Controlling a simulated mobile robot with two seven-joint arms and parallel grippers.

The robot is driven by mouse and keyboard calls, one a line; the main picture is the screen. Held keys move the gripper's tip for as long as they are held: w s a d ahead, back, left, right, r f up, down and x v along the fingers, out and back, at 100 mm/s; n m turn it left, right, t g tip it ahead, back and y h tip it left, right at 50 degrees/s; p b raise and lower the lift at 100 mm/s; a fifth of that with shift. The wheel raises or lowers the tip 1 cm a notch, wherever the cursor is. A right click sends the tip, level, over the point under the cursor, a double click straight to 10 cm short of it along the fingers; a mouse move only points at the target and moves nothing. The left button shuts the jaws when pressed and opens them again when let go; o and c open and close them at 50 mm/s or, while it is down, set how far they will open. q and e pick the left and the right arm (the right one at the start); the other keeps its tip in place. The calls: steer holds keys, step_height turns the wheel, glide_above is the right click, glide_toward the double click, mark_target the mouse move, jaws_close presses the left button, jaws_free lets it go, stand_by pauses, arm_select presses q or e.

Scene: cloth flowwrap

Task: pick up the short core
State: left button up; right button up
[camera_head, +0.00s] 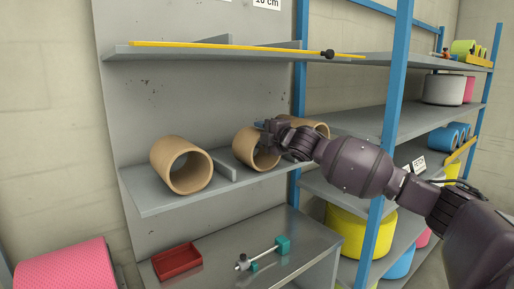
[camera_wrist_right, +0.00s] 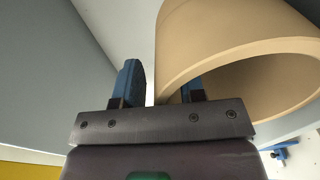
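Three tan cardboard cores lie on their sides on the middle grey shelf in the head view. One is at the left (camera_head: 172,158), one in the middle (camera_head: 243,145), and one at the right (camera_head: 318,127), partly hidden behind my right arm. I cannot tell for sure which is the short core. My right gripper (camera_head: 268,127) is at the rim of the middle core. In the right wrist view, its blue fingers (camera_wrist_right: 160,85) stand apart, with the wall of a core (camera_wrist_right: 180,45) between them. A gap shows beside the left finger. My left gripper is out of view.
A low grey divider (camera_head: 224,168) stands between the left and middle cores. A yellow rod (camera_head: 220,46) lies on the shelf above. Below are a red tray (camera_head: 177,262) and a teal-ended tool (camera_head: 263,254). A blue post (camera_head: 388,130) stands behind my right arm.

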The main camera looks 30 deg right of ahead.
jaws_close()
stand_by(0.5)
step_height(320, 180, up, 10)
stand_by(0.5)
stand_by(0.6)
